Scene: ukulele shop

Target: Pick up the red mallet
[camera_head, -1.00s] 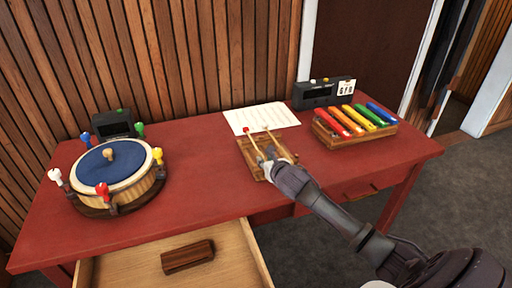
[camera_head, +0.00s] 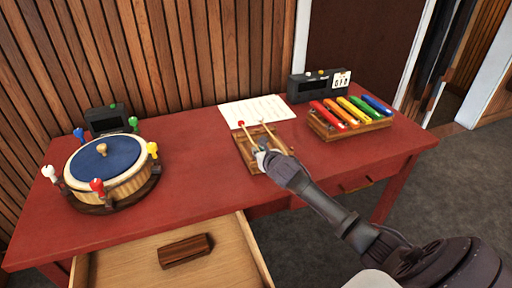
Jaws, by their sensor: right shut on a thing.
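The red mallet (camera_head: 242,125) has a small red head and a thin pale wooden handle. Its handle runs down from the head to my right gripper (camera_head: 261,149), which is shut on it over the wooden mallet rest. A second mallet (camera_head: 267,127) with a pale handle lies to its right, on the wooden rest (camera_head: 241,146). My fingers and wrist hide the lower handle and part of the rest. Whether the red mallet is clear of the rest is too small to tell. My left gripper is not in view.
A blue-topped drum (camera_head: 103,160) with coloured pegs stands at left on the red table (camera_head: 195,180). A xylophone with coloured bars (camera_head: 350,112) and a dark device (camera_head: 312,88) stand at right. A sheet (camera_head: 255,110) lies behind. An open drawer (camera_head: 225,262) holds a wooden block (camera_head: 186,250).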

